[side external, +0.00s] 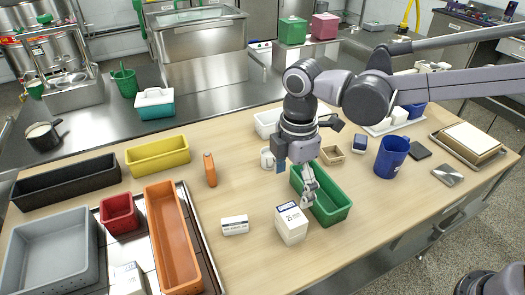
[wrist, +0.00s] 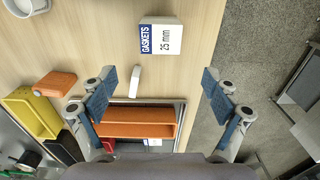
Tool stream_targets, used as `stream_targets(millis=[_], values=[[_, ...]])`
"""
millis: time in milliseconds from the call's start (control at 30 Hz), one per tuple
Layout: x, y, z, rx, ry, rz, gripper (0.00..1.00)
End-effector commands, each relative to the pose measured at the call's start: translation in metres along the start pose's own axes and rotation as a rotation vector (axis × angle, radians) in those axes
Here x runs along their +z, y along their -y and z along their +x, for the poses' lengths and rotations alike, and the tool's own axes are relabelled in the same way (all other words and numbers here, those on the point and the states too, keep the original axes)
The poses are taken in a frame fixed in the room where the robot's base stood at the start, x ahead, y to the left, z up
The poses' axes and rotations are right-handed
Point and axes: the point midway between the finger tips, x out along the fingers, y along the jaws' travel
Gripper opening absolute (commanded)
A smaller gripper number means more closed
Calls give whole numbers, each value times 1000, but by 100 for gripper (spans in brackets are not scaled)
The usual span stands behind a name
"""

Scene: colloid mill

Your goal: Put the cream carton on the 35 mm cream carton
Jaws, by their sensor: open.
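A cream carton (side external: 291,225) with a blue-topped label stands upright on the table, in front of the green bin. In the wrist view its label reads "GASKETS 25 mm" (wrist: 161,38). I cannot tell which is the 35 mm one.
An orange bin (side external: 172,240), a red bin (side external: 119,212) and a grey bin (side external: 50,258) crowd the left. A blue cup (side external: 391,157) is at right.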

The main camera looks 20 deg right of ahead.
Motion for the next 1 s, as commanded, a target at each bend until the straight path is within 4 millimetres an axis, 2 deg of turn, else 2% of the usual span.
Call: stream_targets(millis=[133, 233, 500, 700, 900, 1000], values=[[7, 0, -8, 12, -7, 34, 88], [26, 2, -15, 44, -27, 131, 88], [108, 18, -35, 198, -144, 604, 88], [162, 40, -37, 312, -256, 962, 88], [206, 63, -29, 418, -381, 1286, 88], [220, 71, -24, 455, -433, 1401, 88]])
